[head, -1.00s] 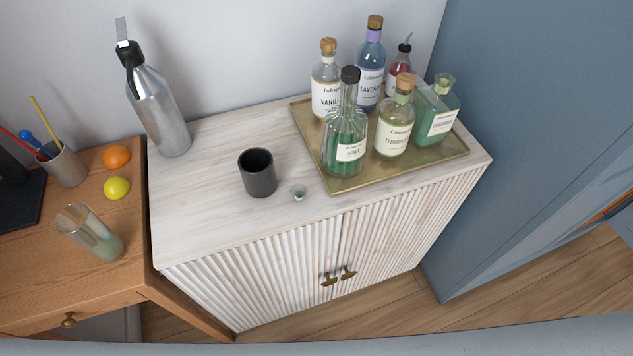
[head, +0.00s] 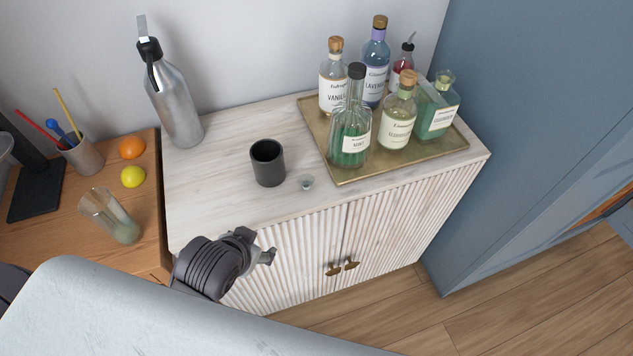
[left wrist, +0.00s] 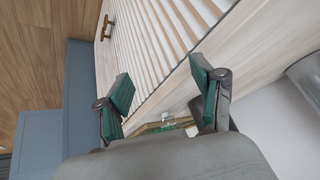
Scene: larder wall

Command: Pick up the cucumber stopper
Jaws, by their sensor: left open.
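A small clear glass stopper (head: 307,182) lies on the pale cabinet top, just right of the dark cup, in the head view. It is apart from the cup and from the tray. My left gripper (head: 265,256) is in front of the cabinet's ribbed doors, nearer to me than the stopper and to its lower left, touching nothing I can see. In the left wrist view my left gripper (left wrist: 163,93) is open and empty, its green-padded fingers spread. A small clear glass piece shows between and beyond them; I cannot tell whether it is the stopper or a bottle.
A dark cup (head: 267,163) stands left of the stopper. A brass tray (head: 345,176) with several bottles is to its right. A tall metal bottle (head: 177,110) stands at the back left. The cabinet's front left top is clear.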

